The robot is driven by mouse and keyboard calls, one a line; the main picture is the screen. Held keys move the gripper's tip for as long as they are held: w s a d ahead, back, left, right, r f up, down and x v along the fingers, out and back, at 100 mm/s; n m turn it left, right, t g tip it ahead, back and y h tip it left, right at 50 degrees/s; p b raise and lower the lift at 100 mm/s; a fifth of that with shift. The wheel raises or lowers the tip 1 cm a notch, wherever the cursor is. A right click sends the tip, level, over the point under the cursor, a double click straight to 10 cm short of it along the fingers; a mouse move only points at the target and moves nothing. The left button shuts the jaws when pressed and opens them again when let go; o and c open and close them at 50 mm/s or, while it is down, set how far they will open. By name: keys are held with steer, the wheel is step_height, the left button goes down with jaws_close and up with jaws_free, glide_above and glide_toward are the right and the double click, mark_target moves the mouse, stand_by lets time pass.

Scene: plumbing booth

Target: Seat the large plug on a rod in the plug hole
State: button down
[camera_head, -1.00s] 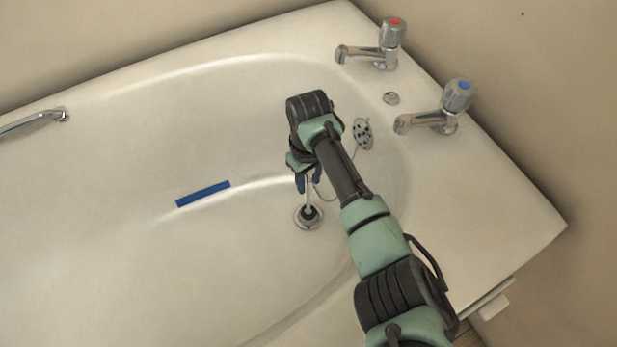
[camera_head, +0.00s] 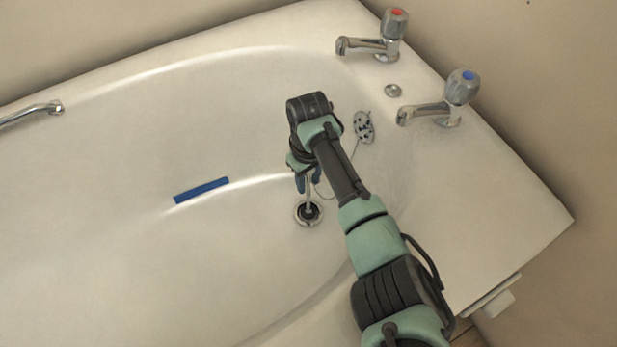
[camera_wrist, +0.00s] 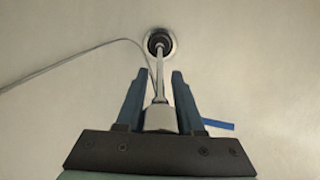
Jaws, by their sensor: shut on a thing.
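My gripper (camera_head: 307,180) reaches down into the bathtub, its blue fingers shut on the pale handle of the rod. The rod (camera_wrist: 159,82) runs from between the fingers down to the dark large plug (camera_wrist: 158,41). In the head view the plug (camera_head: 310,211) is at the metal-rimmed plug hole (camera_head: 299,218), inside the ring. In the wrist view the plug hole's rim (camera_wrist: 174,42) shows around the plug. I cannot tell whether the plug is fully down.
A blue strip (camera_head: 201,190) lies on the tub floor to the left. An overflow plate (camera_head: 364,127) is on the tub wall. Two taps, red-topped (camera_head: 379,42) and blue-topped (camera_head: 440,103), stand on the rim. A chrome grab handle (camera_head: 38,112) is at the far left.

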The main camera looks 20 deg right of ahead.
steer(key=shift+f, duration=0.25)
stand_by(0.4)
steer(key=shift+c, duration=2.2)
jaws_free()
step_height(320, 180, up, 13)
steer(key=p, duration=0.8)
